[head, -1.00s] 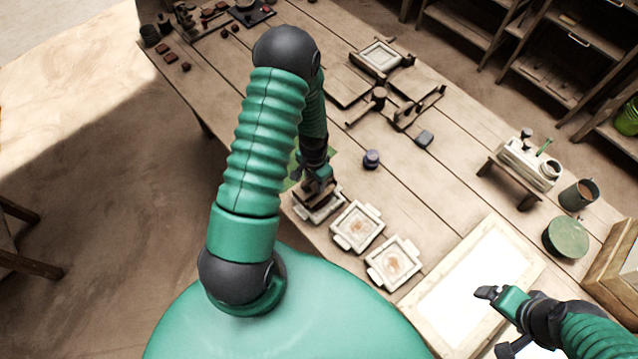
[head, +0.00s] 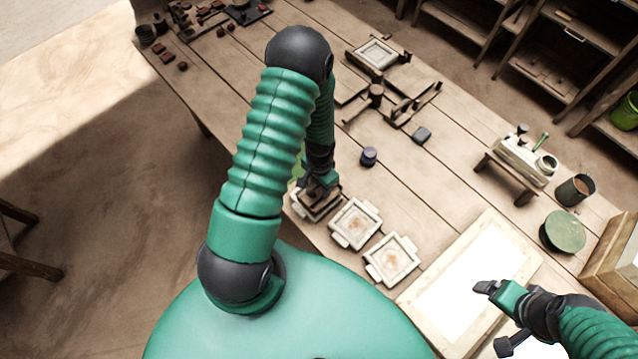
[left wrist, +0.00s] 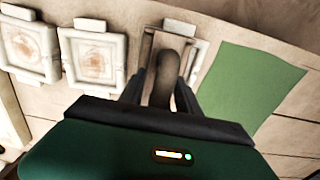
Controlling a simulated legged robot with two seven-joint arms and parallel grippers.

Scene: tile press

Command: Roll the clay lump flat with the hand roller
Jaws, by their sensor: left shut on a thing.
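My left gripper (head: 318,186) is shut on a dark brown handle (left wrist: 168,78), seen between its fingers in the left wrist view. In the head view a brown block (head: 317,203) shows under the fingers, at a pale framed tray (head: 298,210) at the table's near edge. The gripper hides part of it, and I cannot tell whether the block touches the tray floor. My right gripper (head: 491,316) is open and empty by the white board. I cannot pick out the clay lump or the hand roller with certainty.
Two pale trays with brownish marks (head: 355,224) (head: 391,260) stand beside the first. A green sheet (left wrist: 245,90) lies on its other side. A white board (head: 436,315) lies right.

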